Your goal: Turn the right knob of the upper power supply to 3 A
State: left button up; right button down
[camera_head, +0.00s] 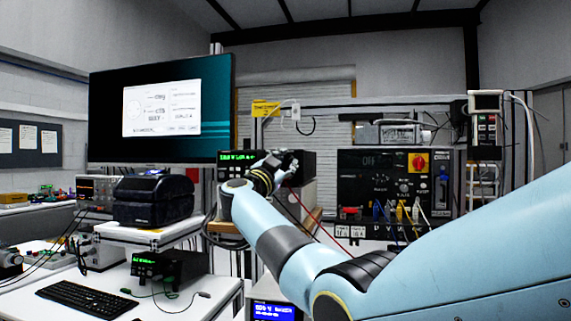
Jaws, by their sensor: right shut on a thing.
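The upper power supply (307,156) is a black box with a green lit display (237,157), left of the middle of the head view. Its digits are too small to read. My right arm comes in from the right, and my right gripper (284,161) is at the front of this supply, right of the display. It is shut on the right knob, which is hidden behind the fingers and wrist. The knob's angle cannot be seen. My left gripper is not in view.
A second black supply with a green display (146,262) stands lower left, near a keyboard (86,302). A large monitor (160,108) hangs above a black printer (153,200). A black panel (362,185) with plugged cables stands right of my gripper. Red leads hang below it.

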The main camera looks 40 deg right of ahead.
dwell(0.5)
jog(key=c, duration=1.1)
grip_release()
